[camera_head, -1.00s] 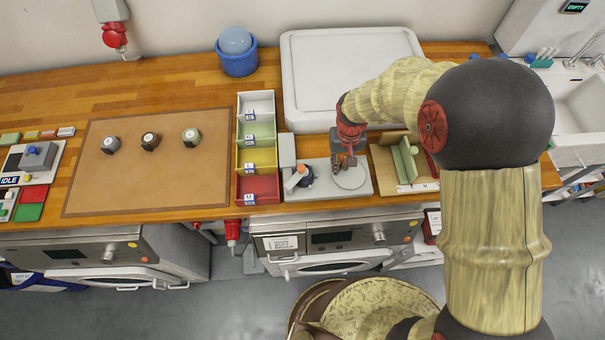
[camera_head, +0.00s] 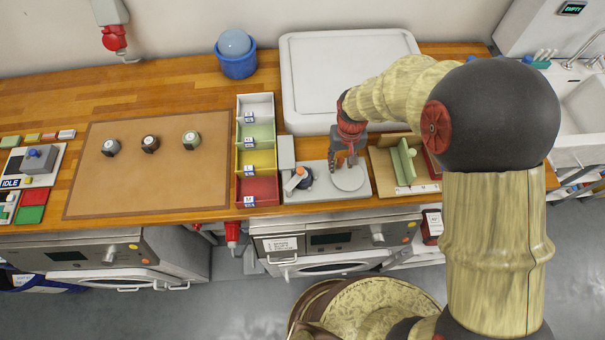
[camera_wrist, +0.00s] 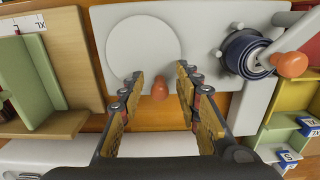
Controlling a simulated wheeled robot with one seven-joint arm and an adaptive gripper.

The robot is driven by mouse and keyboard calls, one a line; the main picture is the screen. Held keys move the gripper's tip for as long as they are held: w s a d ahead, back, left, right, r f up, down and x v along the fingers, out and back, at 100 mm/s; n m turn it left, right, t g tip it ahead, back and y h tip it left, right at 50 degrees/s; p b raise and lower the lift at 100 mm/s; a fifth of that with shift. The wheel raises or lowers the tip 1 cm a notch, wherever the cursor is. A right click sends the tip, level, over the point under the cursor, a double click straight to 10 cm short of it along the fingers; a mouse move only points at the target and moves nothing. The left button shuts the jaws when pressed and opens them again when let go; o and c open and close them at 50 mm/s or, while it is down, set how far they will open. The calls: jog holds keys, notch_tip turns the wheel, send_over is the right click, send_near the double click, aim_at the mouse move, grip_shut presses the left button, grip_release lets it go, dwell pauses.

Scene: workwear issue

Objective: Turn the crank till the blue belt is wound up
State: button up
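The winder is a pale base plate (camera_head: 318,191) on the wooden counter, with a round white disc (camera_head: 349,178). An orange crank knob (camera_wrist: 160,88) stands at the disc's edge in the wrist view. The dark blue belt (camera_wrist: 245,55) is a roll beside the disc; it shows small in the head view (camera_head: 304,181). A grey arm with another orange knob (camera_wrist: 290,64) reaches over the roll's side. My gripper (camera_wrist: 160,85) is open over the disc's edge. The crank knob appears between its fingers, with a gap on both sides. Its height against the fingertips is unclear.
Coloured bins (camera_head: 258,190) stand left of the winder. A wooden holder with a green divider (camera_head: 403,160) stands close on the right.

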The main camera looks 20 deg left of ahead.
notch_tip(320, 180, up, 6)
jog(key=p, duration=0.3)
jog(key=shift+r, duration=0.2)
dwell(0.5)
jog(key=s+d+r+m+t+b, duration=0.2)
jog(key=s+d+r+b, duration=0.4)
jog(key=d, duration=0.6)
jog(key=s+d+r+m+t+b, duration=0.3)
jog(key=s+d+r+b, duration=0.3)
jog(key=s+d+r, duration=0.4)
jog(key=d, duration=0.3)
jog(key=shift+s+r+t+b, duration=0.2)
jog(key=shift+s+t+b, duration=0.1)
jog(key=shift+s+b, duration=0.1)
